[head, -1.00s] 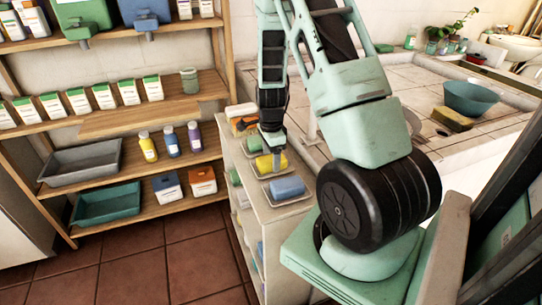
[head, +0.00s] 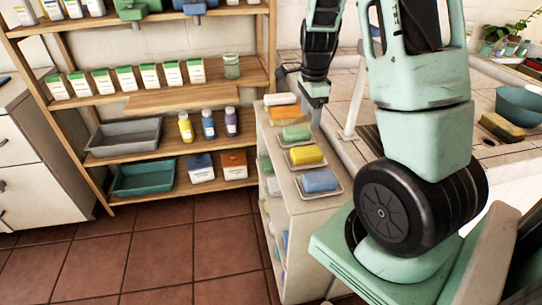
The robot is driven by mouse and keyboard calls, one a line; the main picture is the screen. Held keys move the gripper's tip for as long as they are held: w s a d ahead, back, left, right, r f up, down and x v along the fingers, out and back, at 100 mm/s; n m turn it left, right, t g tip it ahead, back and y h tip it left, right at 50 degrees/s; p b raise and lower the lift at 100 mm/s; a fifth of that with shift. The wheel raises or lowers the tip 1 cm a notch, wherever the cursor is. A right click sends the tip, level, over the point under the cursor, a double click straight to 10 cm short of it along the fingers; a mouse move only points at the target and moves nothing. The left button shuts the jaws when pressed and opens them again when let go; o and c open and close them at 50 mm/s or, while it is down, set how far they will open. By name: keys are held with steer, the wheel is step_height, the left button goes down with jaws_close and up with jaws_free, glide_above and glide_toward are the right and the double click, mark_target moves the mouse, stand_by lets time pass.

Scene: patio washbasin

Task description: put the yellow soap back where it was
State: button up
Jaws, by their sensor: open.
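The yellow soap (head: 307,154) lies on a small pale dish (head: 291,163) on top of the narrow white shelf unit (head: 310,203). It sits in a row between the green soap (head: 296,132) and the blue soap (head: 320,180). My gripper (head: 316,101) is above and behind the yellow soap in the picture, apart from it. The gripper is open, and no soap shows in it. Its fingertips are small and dark, so their detail is hard to make out.
An orange soap (head: 284,113) and a white soap (head: 280,98) continue the row at the back. A wooden rack (head: 190,98) with bottles, cartons and trays stands left. The tiled washbasin counter (head: 345,88) is right, with a sponge (head: 502,127) and a teal bowl (head: 519,106). The floor at left is clear.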

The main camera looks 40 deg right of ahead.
steer(key=a+r+n+y, duration=0.1)
steer(key=a+r+n, duration=0.1)
steer(key=a+n, duration=0.8)
steer(key=a+r+n, duration=0.2)
steer(key=a+n, duration=0.3)
steer(key=a, duration=1.1)
steer(key=s+a+r+n, duration=0.2)
steer(key=s+a+n, duration=1.2)
steer(key=s+n, duration=0.3)
steer(key=shift+s+a+r, duration=0.15)
steer(key=shift+a+r, duration=0.05)
steer(key=shift+r, duration=0.05)
